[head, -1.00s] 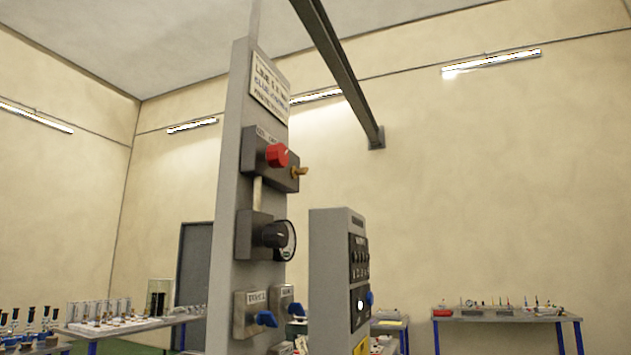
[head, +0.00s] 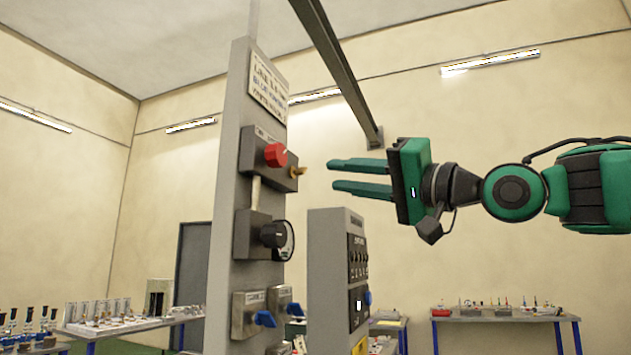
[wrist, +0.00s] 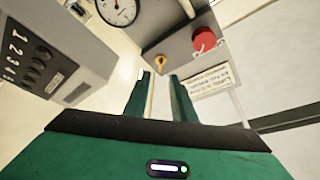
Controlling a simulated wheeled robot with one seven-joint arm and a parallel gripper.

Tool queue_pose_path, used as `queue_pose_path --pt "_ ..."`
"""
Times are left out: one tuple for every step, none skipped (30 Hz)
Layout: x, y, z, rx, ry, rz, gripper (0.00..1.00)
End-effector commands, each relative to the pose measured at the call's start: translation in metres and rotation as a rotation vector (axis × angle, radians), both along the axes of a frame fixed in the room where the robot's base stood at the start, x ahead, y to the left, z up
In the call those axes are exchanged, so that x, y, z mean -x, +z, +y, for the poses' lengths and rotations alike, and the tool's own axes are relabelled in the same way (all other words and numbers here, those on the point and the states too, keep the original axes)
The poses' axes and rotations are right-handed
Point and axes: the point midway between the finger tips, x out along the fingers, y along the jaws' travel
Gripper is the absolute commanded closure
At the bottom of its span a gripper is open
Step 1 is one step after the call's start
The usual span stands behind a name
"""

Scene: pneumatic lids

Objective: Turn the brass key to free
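The brass key (head: 298,171) sticks out of a dark grey box (head: 262,160) on the tall grey panel, beside a red knob (head: 276,155). In the wrist view the key (wrist: 160,63) shows just beyond the fingertips, with the red knob (wrist: 204,40) to its right. My green gripper (head: 330,174) is to the right of the key in the head view, its two fingers pointing left towards the panel. The fingers are apart with nothing between them, and a gap separates them from the key. In the wrist view my gripper (wrist: 160,80) is also open.
A grey control cabinet (head: 328,270) stands to the right, below my gripper. A label plate (head: 268,88) is above the key box. Benches stand farther back.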

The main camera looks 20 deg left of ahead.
Motion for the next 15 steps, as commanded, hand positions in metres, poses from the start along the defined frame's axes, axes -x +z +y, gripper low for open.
queue_pose_path --pt "-0.003 0.002 0.009 0.001 0.003 -0.001 0.77" --pt "-0.005 0.003 0.014 0.000 0.003 0.000 0.77" --pt "-0.007 0.006 0.021 0.000 0.003 -0.001 0.77" --pt "-0.009 0.007 0.026 0.000 0.003 0.000 0.77" --pt "-0.011 0.008 0.031 0.001 0.002 0.000 0.77" --pt "-0.014 0.010 0.037 0.002 0.002 0.000 0.77" --pt "-0.016 0.012 0.040 0.001 0.000 -0.001 0.77" --pt "-0.017 0.013 0.045 0.000 0.001 -0.001 0.77" --pt "-0.019 0.014 0.050 0.001 0.001 0.000 0.77" --pt "-0.020 0.015 0.053 0.001 0.000 -0.001 0.77" --pt "-0.021 0.016 0.056 0.001 0.000 -0.001 0.77" --pt "-0.023 0.017 0.060 0.002 0.000 0.000 0.77" --pt "-0.024 0.018 0.062 0.002 0.000 0.000 0.77" --pt "-0.025 0.019 0.064 0.002 -0.002 0.000 0.77" --pt "-0.026 0.019 0.066 0.002 -0.002 0.000 0.77"
